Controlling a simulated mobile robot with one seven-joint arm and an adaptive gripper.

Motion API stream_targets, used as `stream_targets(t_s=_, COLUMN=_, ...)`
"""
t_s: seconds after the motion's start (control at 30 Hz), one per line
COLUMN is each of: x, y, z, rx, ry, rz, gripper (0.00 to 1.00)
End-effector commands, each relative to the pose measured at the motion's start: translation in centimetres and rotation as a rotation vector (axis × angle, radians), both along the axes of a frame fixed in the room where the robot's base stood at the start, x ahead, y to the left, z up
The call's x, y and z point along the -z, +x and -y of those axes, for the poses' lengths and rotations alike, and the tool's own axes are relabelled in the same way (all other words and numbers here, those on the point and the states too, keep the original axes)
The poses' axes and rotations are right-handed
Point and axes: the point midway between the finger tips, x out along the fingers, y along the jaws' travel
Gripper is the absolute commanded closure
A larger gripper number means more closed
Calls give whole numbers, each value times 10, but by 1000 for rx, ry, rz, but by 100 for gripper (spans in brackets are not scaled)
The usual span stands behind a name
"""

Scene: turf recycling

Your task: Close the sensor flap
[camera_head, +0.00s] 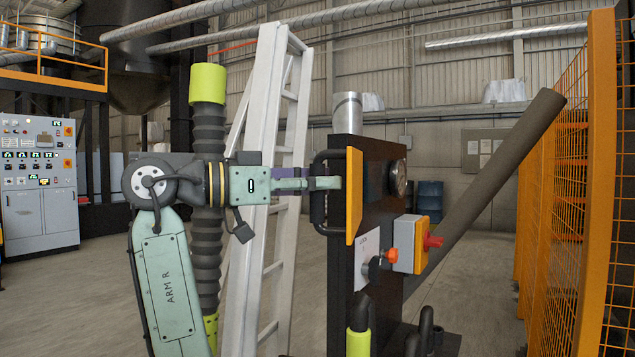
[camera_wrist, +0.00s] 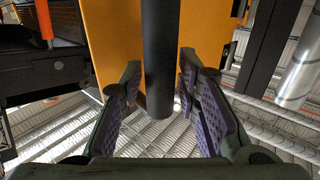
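The sensor flap appears to be the upright orange plate (camera_head: 354,195) on the near edge of a dark cabinet (camera_head: 345,150). It stands out at an angle to the cabinet's front, with a black bar handle (camera_head: 319,165) on its left side. My gripper (camera_head: 335,183) reaches in from the left at the handle's mid-height. In the wrist view the black handle (camera_wrist: 161,60) runs between my purple-padded fingers (camera_wrist: 160,85), with the orange plate (camera_wrist: 110,35) behind. The fingers look open around the handle, with narrow gaps beside it. Contact is unclear.
A red knob (camera_head: 432,242) and an orange knob (camera_head: 391,256) stick out from the cabinet below the flap. A white ladder (camera_head: 262,130) stands behind my gripper. A dark slanted pipe (camera_head: 490,185) and an orange fence (camera_head: 595,190) are at the right.

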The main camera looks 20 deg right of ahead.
Motion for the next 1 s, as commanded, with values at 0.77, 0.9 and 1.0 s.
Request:
stream_targets(t_s=0.77, x=0, y=0, z=0, rx=0, ry=0, rz=0, gripper=100)
stream_targets(t_s=0.9, x=0, y=0, z=0, rx=0, ry=0, rz=0, gripper=100)
stream_targets(t_s=1.0, x=0, y=-1, z=1, rx=-5, ry=1, rz=1, gripper=100)
